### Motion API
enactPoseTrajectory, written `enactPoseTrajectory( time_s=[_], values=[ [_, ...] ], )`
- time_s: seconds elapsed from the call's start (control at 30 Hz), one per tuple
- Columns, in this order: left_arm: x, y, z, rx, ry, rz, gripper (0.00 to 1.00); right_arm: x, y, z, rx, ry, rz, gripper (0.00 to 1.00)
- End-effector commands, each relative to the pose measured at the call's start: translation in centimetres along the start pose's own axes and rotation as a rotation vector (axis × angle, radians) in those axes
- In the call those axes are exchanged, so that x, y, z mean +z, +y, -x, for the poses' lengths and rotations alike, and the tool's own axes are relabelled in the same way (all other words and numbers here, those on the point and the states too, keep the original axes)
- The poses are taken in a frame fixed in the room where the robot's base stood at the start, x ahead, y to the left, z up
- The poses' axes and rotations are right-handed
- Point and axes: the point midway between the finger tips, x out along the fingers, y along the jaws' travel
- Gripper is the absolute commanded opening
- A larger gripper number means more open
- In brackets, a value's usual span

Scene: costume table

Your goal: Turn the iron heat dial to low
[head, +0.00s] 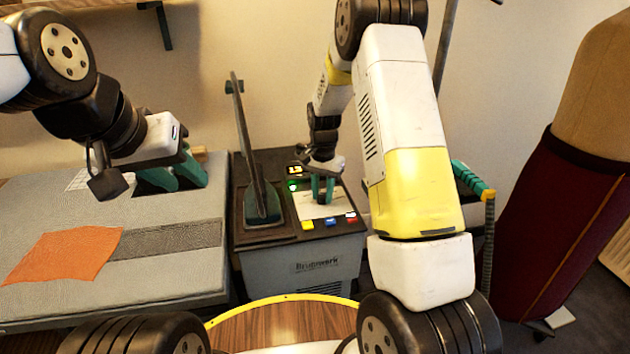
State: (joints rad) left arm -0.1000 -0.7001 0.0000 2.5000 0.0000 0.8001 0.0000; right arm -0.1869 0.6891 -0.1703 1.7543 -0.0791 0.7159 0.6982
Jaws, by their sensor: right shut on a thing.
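The iron station (318,265) is a grey box with a pale control panel (306,205) on top. My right gripper (322,190) reaches down to this panel, its teal fingers shut on a small dark dial, mostly hidden between the fingers. The dial's pointer and markings cannot be read. The dark iron (262,197) stands on the black rest at the station's left, beside the panel. My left gripper (176,174) is over the ironing board, its teal fingers apart and empty.
The panel has a lit green lamp (293,186), a small display (295,170), and yellow (307,225), blue (331,221) and red (351,218) buttons. Orange cloth (62,257) lies on the grey board (150,275) at left. A dress form (565,200) stands at right.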

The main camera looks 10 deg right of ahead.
Motion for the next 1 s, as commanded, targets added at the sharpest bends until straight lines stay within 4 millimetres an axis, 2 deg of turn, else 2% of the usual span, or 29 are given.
enactPoseTrajectory(
  time_s=[0.27,0.7,1.0],
  values=[
    [0.00,0.00,0.00,0.000,0.000,0.000,0.36,-0.02,-0.02,0.07,-0.001,0.000,0.151,0.00],
    [0.00,0.00,0.00,0.000,0.000,0.000,0.36,-0.05,0.00,0.09,-0.001,0.001,0.493,0.00],
    [0.00,0.00,0.00,0.000,0.000,0.000,0.36,-0.04,-0.02,0.11,-0.001,0.001,0.639,0.00]
  ],
)
